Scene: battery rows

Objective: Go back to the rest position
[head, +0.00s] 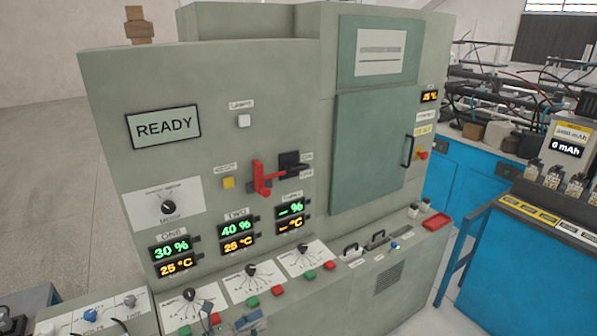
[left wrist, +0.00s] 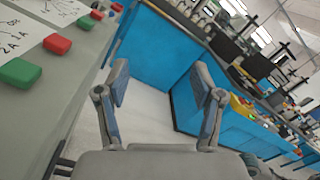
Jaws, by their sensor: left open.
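My left gripper (head: 232,322) shows at the bottom edge of the head view, in front of the lower ledge of the grey-green machine (head: 300,60). In the left wrist view my left gripper (left wrist: 167,88) has its two blue-padded fingers spread wide, with nothing between them. Past the fingers are pale floor and blue cabinets (left wrist: 160,45). The machine's ledge with a green button (left wrist: 19,73) and a red button (left wrist: 57,44) lies to the left of the fingers. My right gripper is in neither view.
The machine has a READY screen (head: 163,127), a red lever (head: 265,178), and a closed door (head: 368,150). Dials and buttons line its ledge. A blue bench (head: 540,225) stands at the right; floor is open between.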

